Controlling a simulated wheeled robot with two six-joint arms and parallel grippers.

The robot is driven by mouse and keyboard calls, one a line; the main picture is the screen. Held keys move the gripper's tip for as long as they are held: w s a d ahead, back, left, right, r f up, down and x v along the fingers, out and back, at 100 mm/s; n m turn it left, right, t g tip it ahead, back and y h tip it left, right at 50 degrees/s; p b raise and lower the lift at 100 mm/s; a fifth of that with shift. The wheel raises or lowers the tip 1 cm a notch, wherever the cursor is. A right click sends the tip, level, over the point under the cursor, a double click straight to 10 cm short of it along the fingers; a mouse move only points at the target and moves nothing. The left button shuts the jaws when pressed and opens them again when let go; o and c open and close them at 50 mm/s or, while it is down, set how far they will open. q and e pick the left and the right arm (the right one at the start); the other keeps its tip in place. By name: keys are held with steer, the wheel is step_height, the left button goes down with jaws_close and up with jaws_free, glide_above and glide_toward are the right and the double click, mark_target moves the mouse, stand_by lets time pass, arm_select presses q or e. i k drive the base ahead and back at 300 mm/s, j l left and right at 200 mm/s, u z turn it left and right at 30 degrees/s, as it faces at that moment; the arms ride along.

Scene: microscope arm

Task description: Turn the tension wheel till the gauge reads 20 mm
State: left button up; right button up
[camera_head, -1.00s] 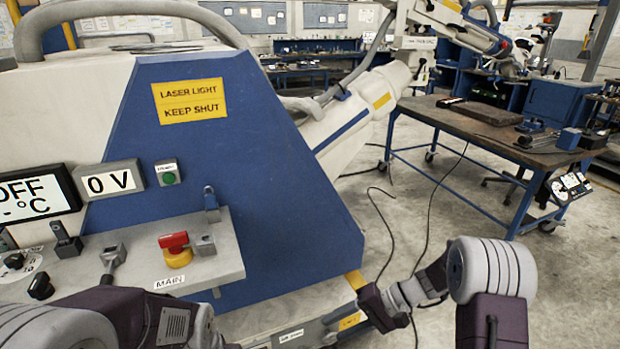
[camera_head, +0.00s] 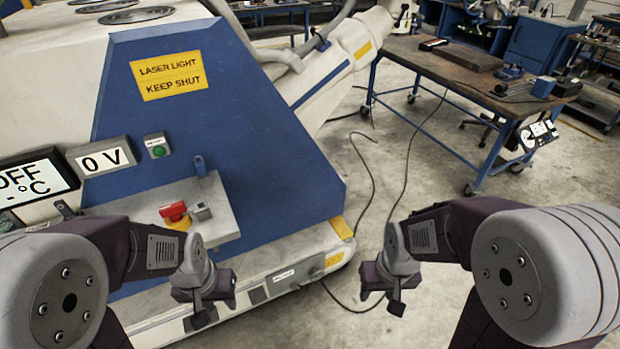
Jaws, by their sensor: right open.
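I cannot make out a tension wheel or a gauge reading in mm in this view. My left gripper (camera_head: 207,304) hangs in front of the lower front of the blue and white machine (camera_head: 240,150), below the panel with the red switch. Its fingers are small and dark, and I cannot tell whether they are open. My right gripper (camera_head: 388,300) is open and empty, over the grey floor to the right of the machine. Neither gripper visibly touches anything.
A control shelf carries a red switch (camera_head: 174,212). Displays read OFF and 0 V (camera_head: 102,157), with a green button (camera_head: 157,146) beside them. A workbench (camera_head: 450,75) with tools stands at the back right. Black cables (camera_head: 372,190) lie on otherwise clear floor.

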mark_target(318, 275)
steer(key=k+l+u, duration=0.1)
steer(key=k+u, duration=0.15)
steer(key=k, duration=0.75)
